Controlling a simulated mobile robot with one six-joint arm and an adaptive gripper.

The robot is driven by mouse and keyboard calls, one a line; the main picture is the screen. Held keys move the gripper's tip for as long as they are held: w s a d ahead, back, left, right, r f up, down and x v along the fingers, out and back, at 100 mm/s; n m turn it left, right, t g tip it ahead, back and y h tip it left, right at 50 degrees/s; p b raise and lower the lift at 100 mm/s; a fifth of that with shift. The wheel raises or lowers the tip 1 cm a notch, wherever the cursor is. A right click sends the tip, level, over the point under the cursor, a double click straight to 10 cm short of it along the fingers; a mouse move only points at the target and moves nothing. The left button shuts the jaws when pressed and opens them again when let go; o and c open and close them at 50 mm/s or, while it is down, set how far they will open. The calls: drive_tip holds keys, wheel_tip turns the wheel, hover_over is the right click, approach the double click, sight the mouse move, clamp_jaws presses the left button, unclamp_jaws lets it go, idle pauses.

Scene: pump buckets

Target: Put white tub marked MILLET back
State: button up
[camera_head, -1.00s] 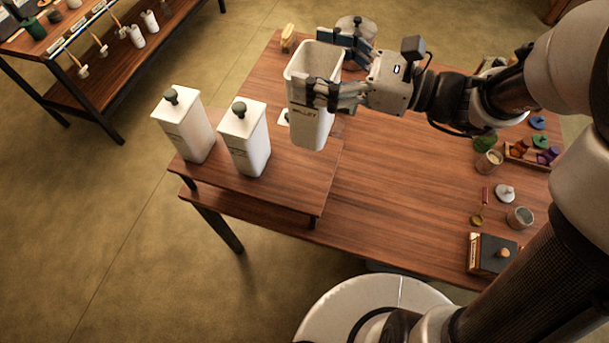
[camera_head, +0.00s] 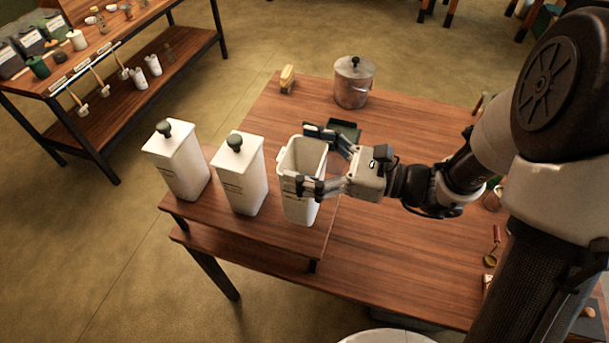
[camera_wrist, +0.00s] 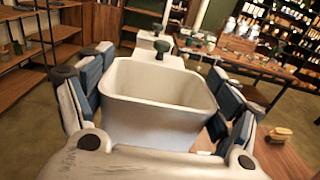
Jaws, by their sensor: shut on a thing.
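The open white tub (camera_head: 301,208) has no lid and sits upright at the right end of the raised wooden shelf (camera_head: 258,246), beside two lidded white tubs. It appears to rest on the shelf, though its base contact is hard to confirm. My gripper (camera_head: 312,160) is shut on it from the right, with a finger on each side. In the wrist view the tub's open mouth (camera_wrist: 160,88) fills the space between my blue-padded fingers (camera_wrist: 160,100). Its marking is mostly hidden by a finger.
Lidded white tubs with dark green knobs stand at the middle (camera_head: 241,178) and left (camera_head: 181,165) of the shelf. A dark tray (camera_head: 345,130) lies behind the tub. A metal pot (camera_head: 354,84) and a brush (camera_head: 287,79) stand at the back.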

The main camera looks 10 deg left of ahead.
sight(305, 172)
drive_tip(key=shift+f+b, duration=0.8)
drive_tip(key=shift+f, duration=1.35)
drive_tip(key=o, duration=2)
drive_tip(key=shift+f, duration=0.1)
drive_tip(key=shift+o, duration=0.2)
